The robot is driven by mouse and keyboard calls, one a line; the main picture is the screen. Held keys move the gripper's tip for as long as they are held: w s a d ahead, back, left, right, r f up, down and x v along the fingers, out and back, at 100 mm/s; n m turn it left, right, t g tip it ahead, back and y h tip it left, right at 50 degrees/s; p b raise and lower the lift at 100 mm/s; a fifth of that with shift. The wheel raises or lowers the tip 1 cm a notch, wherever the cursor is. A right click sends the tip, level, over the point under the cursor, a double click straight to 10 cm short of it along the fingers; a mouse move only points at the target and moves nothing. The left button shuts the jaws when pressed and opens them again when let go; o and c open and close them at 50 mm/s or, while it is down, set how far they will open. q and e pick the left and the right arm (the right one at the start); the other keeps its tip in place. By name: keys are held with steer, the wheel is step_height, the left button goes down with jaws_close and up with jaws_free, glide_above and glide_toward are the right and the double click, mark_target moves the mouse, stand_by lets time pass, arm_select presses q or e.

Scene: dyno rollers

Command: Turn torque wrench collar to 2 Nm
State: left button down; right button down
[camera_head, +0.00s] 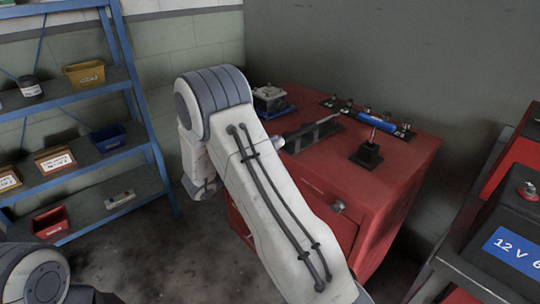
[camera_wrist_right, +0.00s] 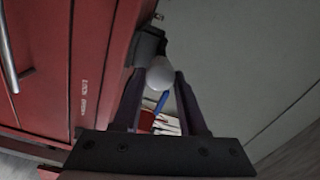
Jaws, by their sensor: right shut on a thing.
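The torque wrench (camera_head: 312,131) lies in a dark holder on top of the red cabinet, near its left edge. Its pale rounded collar end (camera_head: 278,142) sticks out past the holder towards my right arm. In the right wrist view the pale end (camera_wrist_right: 160,74) sits between the two dark fingers of my right gripper (camera_wrist_right: 160,82), which is shut on it. In the head view my right forearm hides most of that gripper. The scale on the collar cannot be read. My left gripper is out of view; only part of my left arm shows at bottom left.
The red cabinet (camera_head: 385,190) also bears a black-based post (camera_head: 368,150), a blue tool rack (camera_head: 385,122) and a metal device on a blue base (camera_head: 270,100). Blue shelves (camera_head: 90,85) stand at left. A dark 12 V unit (camera_head: 505,235) stands at right.

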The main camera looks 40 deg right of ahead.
steer(key=shift+m, duration=0.3)
steer(key=shift+c, duration=2.2)
jaws_free()
steer(key=a+b, duration=0.2)
steer(key=a, duration=0.8)
steer(key=shift+s+a, duration=0.25)
steer(key=shift+s, duration=0.2)
steer(key=shift+w, duration=0.1)
